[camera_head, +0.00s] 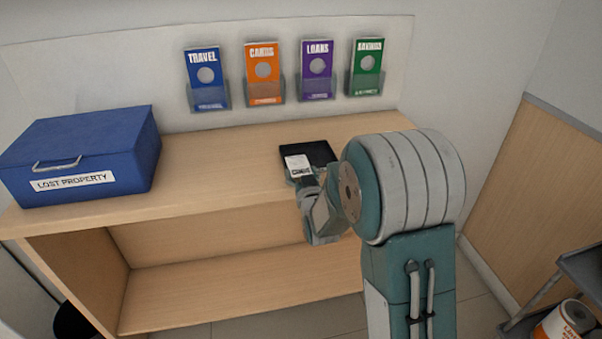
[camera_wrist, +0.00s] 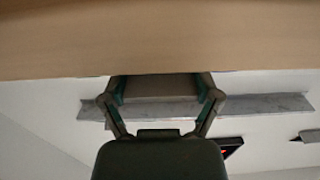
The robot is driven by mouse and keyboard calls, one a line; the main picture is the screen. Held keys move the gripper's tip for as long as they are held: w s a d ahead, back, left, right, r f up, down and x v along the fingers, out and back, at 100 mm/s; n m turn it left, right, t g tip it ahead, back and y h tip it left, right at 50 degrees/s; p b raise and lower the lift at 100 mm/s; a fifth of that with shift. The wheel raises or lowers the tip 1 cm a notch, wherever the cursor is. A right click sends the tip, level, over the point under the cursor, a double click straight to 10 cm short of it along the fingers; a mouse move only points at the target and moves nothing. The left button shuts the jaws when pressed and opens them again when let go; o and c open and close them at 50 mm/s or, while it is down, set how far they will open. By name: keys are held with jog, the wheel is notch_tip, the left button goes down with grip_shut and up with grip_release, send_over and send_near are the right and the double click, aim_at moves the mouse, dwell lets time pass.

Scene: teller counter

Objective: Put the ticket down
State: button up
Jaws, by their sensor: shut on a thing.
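The ticket (camera_head: 298,164) is a small white slip with dark print. In the head view it shows at the end of my gripper (camera_head: 302,182), over the left front part of a shallow black tray (camera_head: 321,150) on the counter. My gripper is shut on the ticket, at the counter's front edge. I cannot tell whether the ticket touches the tray. In the wrist view, my gripper's fingers (camera_wrist: 160,84) reach toward the wooden surface, and a dull grey-brown shape lies between them. My arm hides the tray's right front part.
The wooden counter (camera_head: 220,160) is clear between the tray and a blue lost property box (camera_head: 85,150) at left. Several leaflet holders, including the orange cards one (camera_head: 264,75), hang on the wall behind. A dark cart (camera_head: 585,268) with a can stands at lower right.

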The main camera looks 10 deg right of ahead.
jog(key=shift+f, duration=0.25)
jog(key=o, duration=0.4)
jog(key=shift+o, duration=0.2)
